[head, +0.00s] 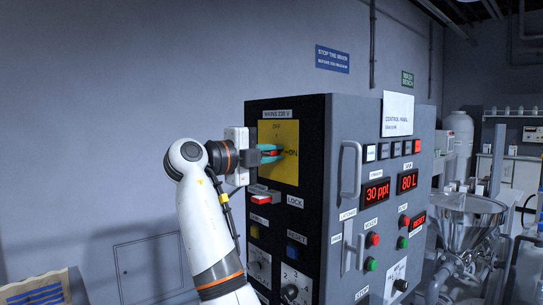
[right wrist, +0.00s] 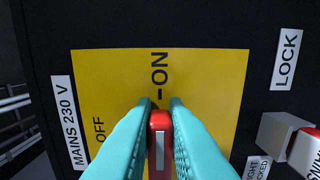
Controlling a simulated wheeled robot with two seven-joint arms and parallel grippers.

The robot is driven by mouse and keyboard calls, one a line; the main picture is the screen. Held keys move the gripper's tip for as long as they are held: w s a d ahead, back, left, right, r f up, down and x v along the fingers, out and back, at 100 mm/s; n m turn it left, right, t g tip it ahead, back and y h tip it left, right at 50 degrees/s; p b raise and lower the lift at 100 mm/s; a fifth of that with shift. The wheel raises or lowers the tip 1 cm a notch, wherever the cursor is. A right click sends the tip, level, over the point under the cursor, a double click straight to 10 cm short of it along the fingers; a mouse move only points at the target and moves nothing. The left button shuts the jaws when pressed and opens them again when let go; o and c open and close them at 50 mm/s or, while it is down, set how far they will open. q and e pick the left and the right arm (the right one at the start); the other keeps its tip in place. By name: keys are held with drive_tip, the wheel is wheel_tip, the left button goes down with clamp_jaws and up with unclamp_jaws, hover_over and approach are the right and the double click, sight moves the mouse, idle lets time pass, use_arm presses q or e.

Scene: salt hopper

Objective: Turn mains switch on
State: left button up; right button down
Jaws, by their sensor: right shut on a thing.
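The mains switch has a red handle with a white line (right wrist: 158,145) on a yellow plate (right wrist: 205,75) marked OFF and ON. In the right wrist view the handle's line points at the ON mark, with OFF off to the left. The yellow plate (head: 291,135) also shows in the head view under the MAINS 230 V label, on the dark side of the control cabinet (head: 318,108). My right gripper (head: 272,153) has its teal fingers shut on the red handle, one on each side. The fingers hide part of the handle. My left gripper is not in view.
A red and white lock piece (head: 264,194) sticks out just below the plate, beside the LOCK label (head: 295,201). A grey bar handle (head: 350,168), displays and buttons are on the cabinet's front. A metal hopper (head: 468,222) stands at the right.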

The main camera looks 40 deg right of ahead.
drive_tip(key=shift+f, duration=0.15)
drive_tip(key=c, duration=1.4)
unclamp_jaws()
drive_tip(key=shift+c, duration=0.2)
drive_tip(key=a+b, duration=0.1)
drive_tip(key=a, duration=1.1)
drive_tip(key=shift+s+b, duration=0.4)
